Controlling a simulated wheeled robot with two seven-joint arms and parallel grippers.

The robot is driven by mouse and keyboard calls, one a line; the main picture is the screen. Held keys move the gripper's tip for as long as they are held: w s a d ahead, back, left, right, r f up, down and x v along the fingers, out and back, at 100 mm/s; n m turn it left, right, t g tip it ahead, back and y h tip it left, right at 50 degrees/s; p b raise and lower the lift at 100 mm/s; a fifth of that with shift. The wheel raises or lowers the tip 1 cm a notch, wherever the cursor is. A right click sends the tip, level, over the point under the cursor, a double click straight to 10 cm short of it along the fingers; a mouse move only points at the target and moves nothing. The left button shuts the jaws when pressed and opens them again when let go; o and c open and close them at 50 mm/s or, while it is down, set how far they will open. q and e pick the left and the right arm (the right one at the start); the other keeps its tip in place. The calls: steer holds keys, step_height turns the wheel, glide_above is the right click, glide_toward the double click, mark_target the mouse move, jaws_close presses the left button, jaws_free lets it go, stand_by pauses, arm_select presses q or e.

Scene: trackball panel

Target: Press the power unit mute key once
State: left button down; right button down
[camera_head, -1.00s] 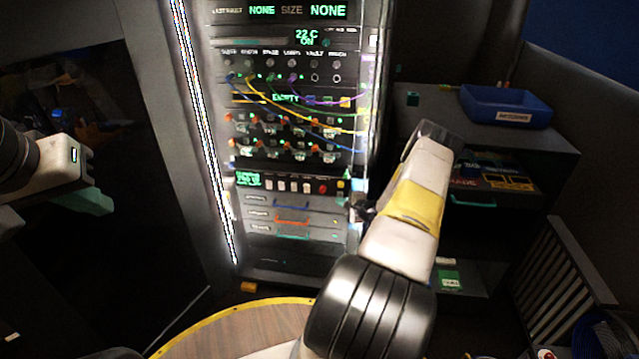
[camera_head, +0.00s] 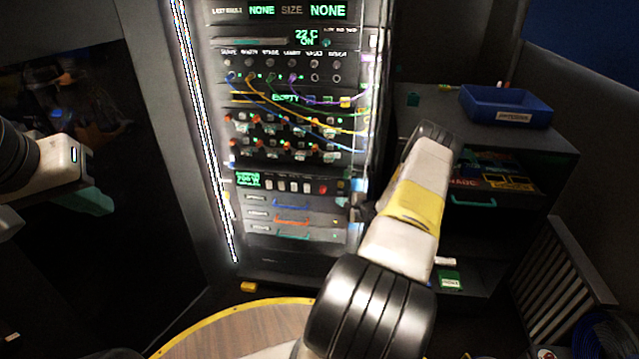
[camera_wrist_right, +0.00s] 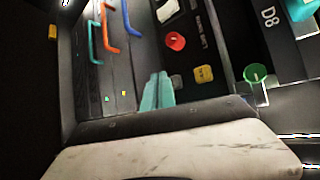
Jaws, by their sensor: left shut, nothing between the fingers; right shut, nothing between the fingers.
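The power unit is a dark panel strip with a green display (camera_head: 248,179) in the middle of the rack. It carries several white keys (camera_head: 287,186), a red button (camera_head: 323,187) and a yellow key (camera_head: 340,186). In the right wrist view the red button (camera_wrist_right: 175,41), the yellow key (camera_wrist_right: 203,74) and a white key (camera_wrist_right: 167,10) show. I cannot read which is the mute key. My right gripper (camera_wrist_right: 158,90), with teal fingers, is shut and empty, left of the yellow key and below the red button in that view. My left gripper (camera_head: 97,202) is shut and empty at the far left, away from the rack.
Drawers with blue, orange and teal handles (camera_head: 292,220) lie below the power unit. Cables (camera_head: 300,112) hang across the rack above it. A shelf with a blue tray (camera_head: 507,106) stands at the right. A round wooden table (camera_head: 240,328) is at the front.

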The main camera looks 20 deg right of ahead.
steer(key=shift+w, duration=0.15)
steer(key=shift+w+d, duration=0.2)
steer(key=shift+w+d, duration=0.2)
steer(key=shift+w, duration=0.15)
stand_by(0.6)
stand_by(0.4)
steer(key=shift+s+a, duration=0.4)
steer(key=shift+s, duration=0.35)
steer(key=s+a, duration=0.1)
steer(key=s, duration=0.1)
steer(key=s+a, duration=0.1)
steer(key=s, duration=0.1)
steer(key=shift+s+a, duration=0.1)
steer(key=shift+a, duration=0.2)
stand_by(0.5)
